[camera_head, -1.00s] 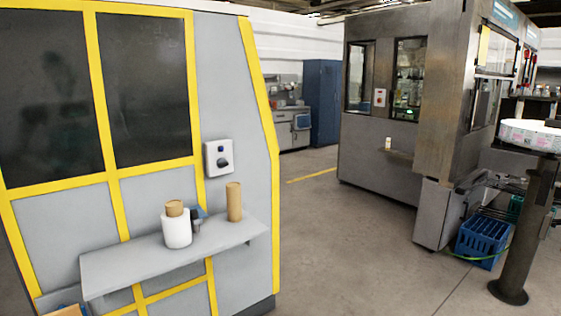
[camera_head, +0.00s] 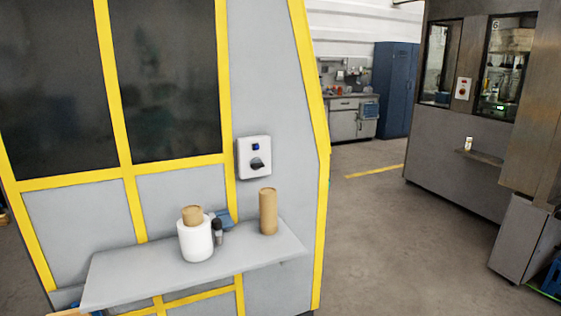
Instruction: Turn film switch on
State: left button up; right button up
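A white switch box (camera_head: 254,157) is mounted on the grey panel of the yellow-framed machine (camera_head: 183,197), right of the dark windows. It has a dark rotary knob (camera_head: 257,164) on its lower part and a small blue mark above the knob. The knob's exact position is too small to tell. The box is above a grey shelf. Neither of my grippers shows in the head view.
A steel machine (camera_head: 450,150) stands at right. Open floor (camera_head: 390,255) lies between the machines.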

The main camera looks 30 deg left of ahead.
aim_at(256, 163)
jog(key=u, duration=0.7)
jog(key=i, duration=0.95)
jog(key=u, duration=1)
